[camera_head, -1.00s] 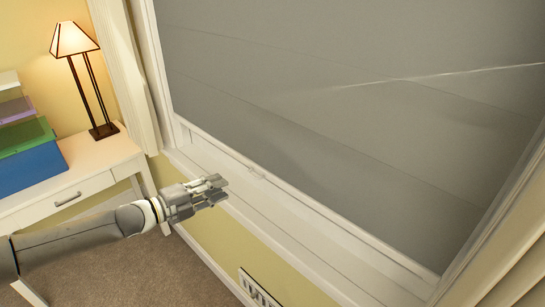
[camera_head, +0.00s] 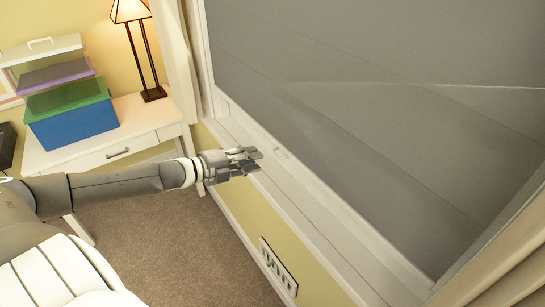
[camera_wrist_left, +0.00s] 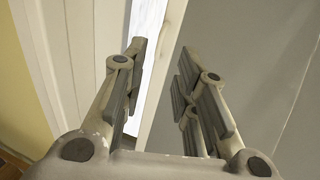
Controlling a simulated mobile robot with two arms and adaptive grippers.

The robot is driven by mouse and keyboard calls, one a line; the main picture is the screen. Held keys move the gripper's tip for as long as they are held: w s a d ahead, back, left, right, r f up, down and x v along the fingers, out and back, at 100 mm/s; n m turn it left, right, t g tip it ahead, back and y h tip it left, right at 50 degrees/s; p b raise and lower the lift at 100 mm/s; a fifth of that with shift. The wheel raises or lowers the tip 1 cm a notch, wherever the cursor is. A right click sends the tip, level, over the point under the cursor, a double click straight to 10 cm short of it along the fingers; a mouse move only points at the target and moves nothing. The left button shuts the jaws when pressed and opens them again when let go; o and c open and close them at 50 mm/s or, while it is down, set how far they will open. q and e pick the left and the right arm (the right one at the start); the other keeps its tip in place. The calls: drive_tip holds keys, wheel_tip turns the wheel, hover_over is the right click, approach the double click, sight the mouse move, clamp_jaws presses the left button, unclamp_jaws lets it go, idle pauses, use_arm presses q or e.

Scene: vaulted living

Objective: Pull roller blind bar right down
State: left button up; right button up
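My left gripper (camera_head: 257,160) is in front of the window sill, near the lower left of the window. In the left wrist view the same gripper (camera_wrist_left: 163,58) has its fingers apart with nothing held between them. A smooth grey surface (camera_head: 380,120) fills the window; I cannot tell whether it is blind cloth or the view through the glass. In the left wrist view a grey surface (camera_wrist_left: 262,50) is on the right, beside a pale frame strip. I cannot make out a roller blind bar in either view. My right gripper is not in view.
A white desk (camera_head: 135,118) at the left holds a lamp (camera_head: 129,12) and a stack with a blue box (camera_head: 75,126). A pale curtain (camera_head: 174,60) hangs beside the window. The white sill (camera_head: 300,205) runs below it, above a wall socket plate (camera_head: 278,267).

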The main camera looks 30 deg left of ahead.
sight(275, 154)
use_arm(q)
drive_tip(key=shift+p+x, duration=0.7)
drive_tip(key=shift+x, duration=3.3)
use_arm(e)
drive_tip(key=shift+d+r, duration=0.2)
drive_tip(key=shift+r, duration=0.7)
use_arm(q)
clamp_jaws()
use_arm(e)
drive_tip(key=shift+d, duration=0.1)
